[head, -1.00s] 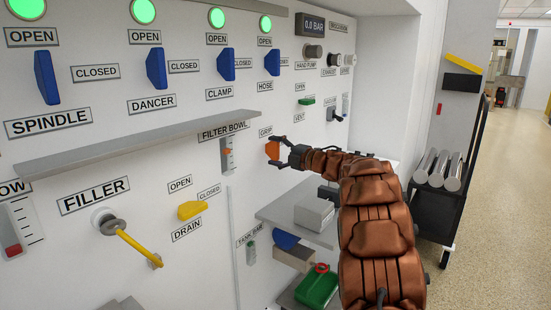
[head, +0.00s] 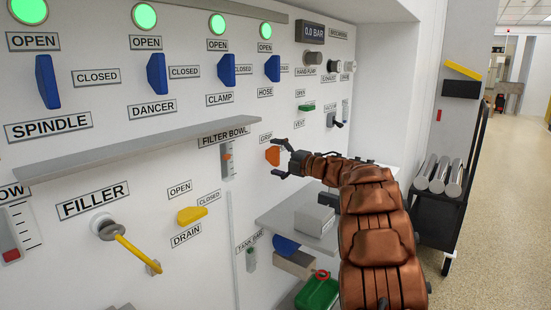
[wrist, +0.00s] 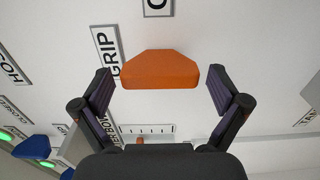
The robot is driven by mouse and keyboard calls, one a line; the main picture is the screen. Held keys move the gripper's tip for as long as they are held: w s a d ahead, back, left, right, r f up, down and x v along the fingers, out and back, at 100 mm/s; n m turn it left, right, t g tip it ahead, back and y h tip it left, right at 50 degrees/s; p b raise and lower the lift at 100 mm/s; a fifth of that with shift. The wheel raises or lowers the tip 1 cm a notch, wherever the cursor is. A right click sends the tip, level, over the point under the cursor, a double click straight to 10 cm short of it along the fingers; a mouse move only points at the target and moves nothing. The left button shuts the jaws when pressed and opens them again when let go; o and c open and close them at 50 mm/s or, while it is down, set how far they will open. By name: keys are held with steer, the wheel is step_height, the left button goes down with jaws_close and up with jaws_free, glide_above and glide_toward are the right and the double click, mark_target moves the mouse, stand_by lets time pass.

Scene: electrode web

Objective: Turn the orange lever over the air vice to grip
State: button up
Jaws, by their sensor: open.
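The orange lever (head: 272,155) is on the white wall panel, below and beside its GRIP label, right of the FILTER BOWL gauge. In the wrist view the orange lever (wrist: 160,70) lies between the two fingers, with a gap on each side. My gripper (head: 278,157) is open and empty, just right of the lever in the head view. In the wrist view its dark fingers (wrist: 162,90) stand on either side of the lever, not visibly touching it. The air vice itself cannot be made out for certain.
A grey ledge (head: 130,148) juts from the panel at upper left of the lever. Blue levers, a yellow drain lever (head: 192,215) and a filler handle (head: 138,252) are nearby. A grey shelf (head: 290,218) is below my arm, with a green container (head: 317,291) lower down.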

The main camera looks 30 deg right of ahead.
steer(key=v, duration=1.2)
stand_by(0.6)
